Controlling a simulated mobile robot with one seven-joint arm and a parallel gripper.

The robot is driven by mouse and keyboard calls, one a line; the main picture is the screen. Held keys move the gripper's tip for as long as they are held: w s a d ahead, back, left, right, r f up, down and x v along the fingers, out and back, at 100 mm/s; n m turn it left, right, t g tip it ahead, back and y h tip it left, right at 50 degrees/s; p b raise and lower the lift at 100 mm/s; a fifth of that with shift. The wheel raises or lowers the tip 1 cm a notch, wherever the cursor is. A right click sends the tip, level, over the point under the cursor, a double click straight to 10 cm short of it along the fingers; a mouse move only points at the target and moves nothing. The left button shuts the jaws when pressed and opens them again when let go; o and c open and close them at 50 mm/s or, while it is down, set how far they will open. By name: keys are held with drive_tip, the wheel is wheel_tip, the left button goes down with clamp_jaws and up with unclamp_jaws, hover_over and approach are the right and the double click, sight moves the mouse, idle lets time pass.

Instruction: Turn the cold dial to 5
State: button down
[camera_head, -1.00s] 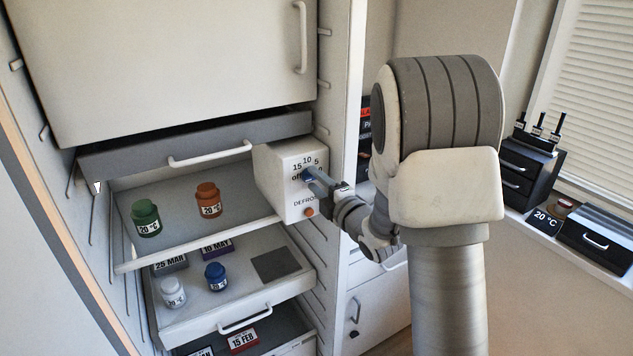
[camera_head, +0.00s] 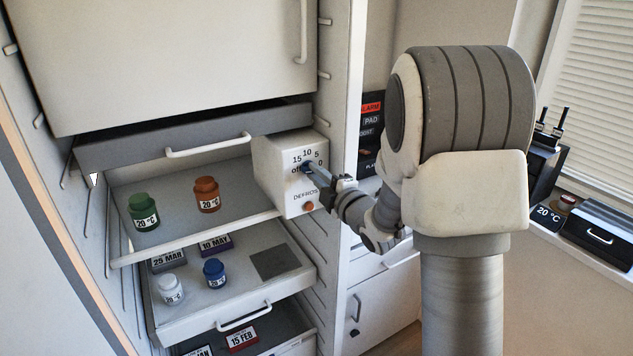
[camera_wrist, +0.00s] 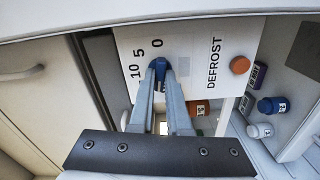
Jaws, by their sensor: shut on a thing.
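The cold dial is a blue knob (camera_wrist: 159,70) on a white control box (camera_head: 268,165), with a printed scale of off, 15, 10, 5 and 0 around it. My gripper (camera_head: 313,172) reaches in from the right and is shut on the knob. In the wrist view both fingers (camera_wrist: 163,84) close on the knob from its two sides. The fingers hide part of the scale, and I cannot tell which number the knob points to. An orange button (camera_head: 308,206) sits below the knob next to the word DEFROST.
Left of the box, a shelf holds a green jar (camera_head: 144,212) and an orange jar (camera_head: 207,195). A pulled-out drawer (camera_head: 205,320) below holds a white jar (camera_head: 170,290) and a blue jar (camera_head: 213,272). A dark alarm panel (camera_head: 371,130) is behind my arm.

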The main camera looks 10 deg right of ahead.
drive_tip(key=m+b, duration=0.2)
drive_tip(key=m, duration=2.2)
drive_tip(key=shift+m+b, duration=0.3)
idle(0.4)
drive_tip(key=c, duration=0.9)
unclamp_jaws()
drive_tip(key=shift+s, duration=0.1)
